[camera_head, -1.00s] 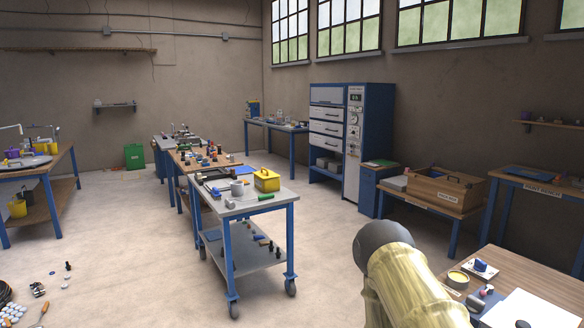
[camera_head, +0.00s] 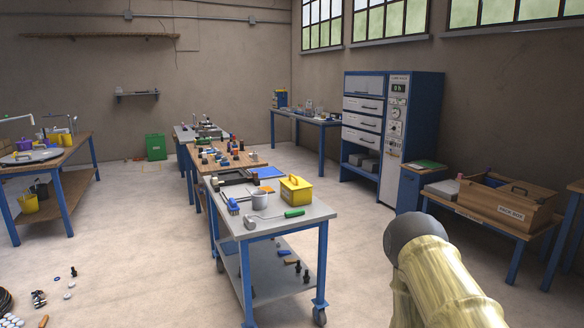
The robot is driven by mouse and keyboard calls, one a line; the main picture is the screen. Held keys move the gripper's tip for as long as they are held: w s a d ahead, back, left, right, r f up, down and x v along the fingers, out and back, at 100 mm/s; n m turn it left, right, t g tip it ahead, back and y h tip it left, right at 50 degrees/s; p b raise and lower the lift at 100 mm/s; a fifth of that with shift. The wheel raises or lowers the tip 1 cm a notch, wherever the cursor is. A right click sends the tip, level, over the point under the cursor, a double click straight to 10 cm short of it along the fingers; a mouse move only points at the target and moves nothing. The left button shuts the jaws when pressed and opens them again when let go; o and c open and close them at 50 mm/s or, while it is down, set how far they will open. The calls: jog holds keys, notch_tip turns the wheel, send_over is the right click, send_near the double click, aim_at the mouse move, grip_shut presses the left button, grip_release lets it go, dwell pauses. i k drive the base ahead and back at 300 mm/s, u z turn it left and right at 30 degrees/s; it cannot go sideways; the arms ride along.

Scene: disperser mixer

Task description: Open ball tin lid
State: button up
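No balls can be made out at this distance. Part of my own arm, pale yellow with a dark grey rounded end, shows at the lower right, well apart from the cart. My gripper itself does not show.
The cart (camera_head: 318,212) also bears a grey mug (camera_head: 259,200), a green-handled tool (camera_head: 294,213) and a blue brush (camera_head: 232,206). A wooden crate (camera_head: 507,203) stands right. Small objects lie on the floor at lower left. Floor between them and the cart is clear.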

aim_at(294, 184)
jog(key=i, duration=2.6)
jog(key=z, duration=2.45)
jog(key=i, duration=0.65)
jog(key=u, duration=2.85)
